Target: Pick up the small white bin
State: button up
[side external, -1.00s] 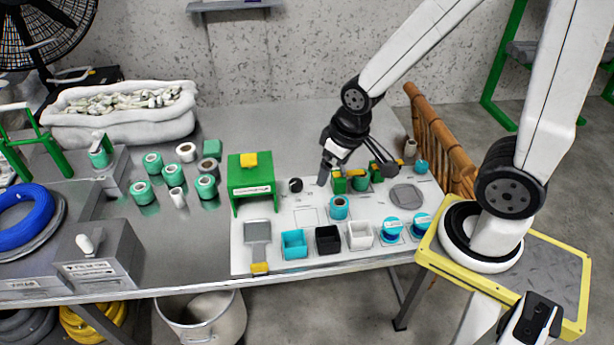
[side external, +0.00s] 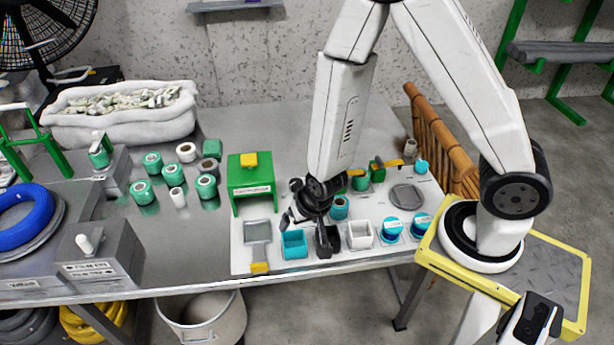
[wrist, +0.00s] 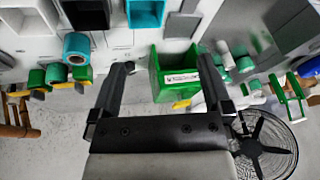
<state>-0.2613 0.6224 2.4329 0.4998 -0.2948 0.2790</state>
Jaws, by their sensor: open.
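The small white bin (side external: 360,236) stands upright on the white board, to the right of the black bin (side external: 336,238) and teal bin (side external: 294,245). In the wrist view the white bin (wrist: 28,18) is at the upper left, partly cut off by the frame edge. My gripper (side external: 304,238) is open and empty, low over the teal and black bins, to the left of the white bin. One finger hides part of the black bin. In the wrist view my gripper's fingers (wrist: 166,60) are spread wide, with no bin between them.
A green stand (side external: 250,188) is left of my gripper, with a grey tray (side external: 257,231) in front. A teal-and-brown spool (side external: 340,208) stands close behind the bins. Blue-topped spools (side external: 392,228) stand right of the white bin. Free table lies at the back.

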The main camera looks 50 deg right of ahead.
aim_at(358, 226)
jog(key=s+d+f+m+h, duration=0.1)
jog(key=f, duration=0.2)
jog(key=s+f+m+h, duration=0.1)
jog(key=f, duration=0.2)
jog(key=s+d+f+m+t+h, duration=0.1)
jog(key=s+f, duration=0.1)
jog(key=f, duration=0.1)
jog(key=shift+d+f+h, duration=0.3)
jog(key=shift+d+h, duration=0.05)
jog(key=shift+h, duration=0.05)
jog(key=s+d+f+h, duration=0.1)
jog(key=s+d+f+m+t+h, duration=0.1)
jog(key=s+d, duration=0.1)
jog(key=shift+s+d+f+h, duration=0.2)
jog(key=shift+s+f+h, duration=0.1)
jog(key=shift+h, duration=0.1)
jog(key=s+d+t+h, duration=0.2)
jog(key=s+d, duration=0.1)
jog(key=shift+d+f, duration=0.15)
jog(key=shift+f, duration=0.05)
jog(key=shift+s+d+r+t+h, duration=0.15)
jog(key=shift+s+d+t+h, duration=0.3)
jog(key=shift+s+d, duration=0.2)
jog(key=shift+w+d, duration=0.1)
jog(key=shift+d, duration=0.05)
jog(key=shift+x, duration=1.15)
jog(key=shift+w+d, duration=0.1)
jog(key=shift+d, duration=0.05)
jog(key=shift+x, duration=2.5)
